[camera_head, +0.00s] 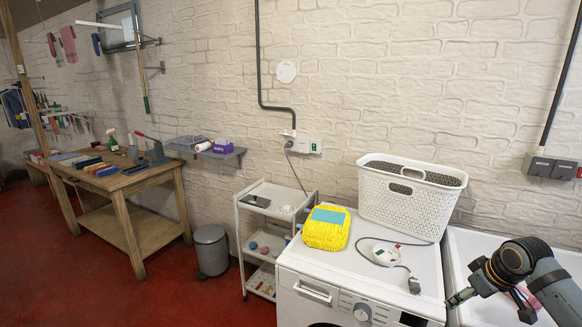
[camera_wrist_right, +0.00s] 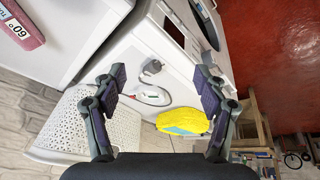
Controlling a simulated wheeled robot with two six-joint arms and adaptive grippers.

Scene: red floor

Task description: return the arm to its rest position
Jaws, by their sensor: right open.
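My right arm comes in from the right in the head view, and its gripper (camera_head: 490,306) is over the white surface at the far right. The gripper is open, with its fingers spread apart. In the right wrist view the two fingers (camera_wrist_right: 160,82) stand wide apart with nothing between them. Beyond them are the washing machine top, a cable and a yellow pack. My left arm and gripper are not in view.
The washing machine (camera_head: 345,268) carries the yellow pack (camera_head: 326,228), a coiled cable with a round white piece (camera_head: 386,255), and a white laundry basket (camera_head: 408,206). A pink item (camera_wrist_right: 22,27) lies by my right arm. A trolley (camera_head: 246,230), bin (camera_head: 211,250) and workbench (camera_head: 120,187) stand left.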

